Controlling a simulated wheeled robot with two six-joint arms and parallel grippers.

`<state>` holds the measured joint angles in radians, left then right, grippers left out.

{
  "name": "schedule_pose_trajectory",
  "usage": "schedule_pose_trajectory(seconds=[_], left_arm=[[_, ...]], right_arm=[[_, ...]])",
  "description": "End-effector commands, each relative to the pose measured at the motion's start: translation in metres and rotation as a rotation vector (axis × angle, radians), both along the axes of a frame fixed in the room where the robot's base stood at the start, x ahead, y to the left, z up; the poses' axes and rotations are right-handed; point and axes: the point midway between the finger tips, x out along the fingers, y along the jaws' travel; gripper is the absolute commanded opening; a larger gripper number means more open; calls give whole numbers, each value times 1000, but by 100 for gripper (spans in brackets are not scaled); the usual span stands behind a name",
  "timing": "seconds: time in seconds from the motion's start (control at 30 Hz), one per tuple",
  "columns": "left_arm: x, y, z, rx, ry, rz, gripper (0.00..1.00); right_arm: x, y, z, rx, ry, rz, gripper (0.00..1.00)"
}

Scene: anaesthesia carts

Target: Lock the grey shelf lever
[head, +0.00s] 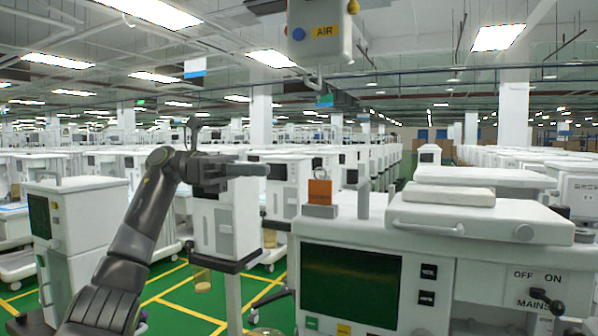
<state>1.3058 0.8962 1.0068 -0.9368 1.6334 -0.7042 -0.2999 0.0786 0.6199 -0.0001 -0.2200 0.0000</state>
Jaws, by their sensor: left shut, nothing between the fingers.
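My left gripper (262,170) is raised at the centre left of the head view. Its shut fingers point right, with nothing between them. It appears in front of a white machine and above and to the left of the large white cart (470,215). On the cart's top left are a low grey block (321,211) and an upright grey post (363,201). I cannot tell which part is the grey shelf lever or whether it is locked. The gripper appears apart from these parts. My right gripper is not in view.
The cart front has a dark green screen (350,287), a white handle (428,227) and a black mains switch (546,300). An orange box (319,192) is behind the grey block. An AIR unit (319,30) hangs above. Green floor (180,300) shows between carts.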

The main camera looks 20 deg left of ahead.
Motion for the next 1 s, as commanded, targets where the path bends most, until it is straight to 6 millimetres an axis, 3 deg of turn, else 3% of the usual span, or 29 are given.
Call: schedule_pose_trajectory(seconds=[0.6,0.8,1.0], left_arm=[[14,-114,3,-1,1,-4,0],[16,-130,0,-1,1,-1,0],[17,-134,-1,-1,1,-1,0]], right_arm=[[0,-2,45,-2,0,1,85],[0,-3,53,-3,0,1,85],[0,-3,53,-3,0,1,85]])
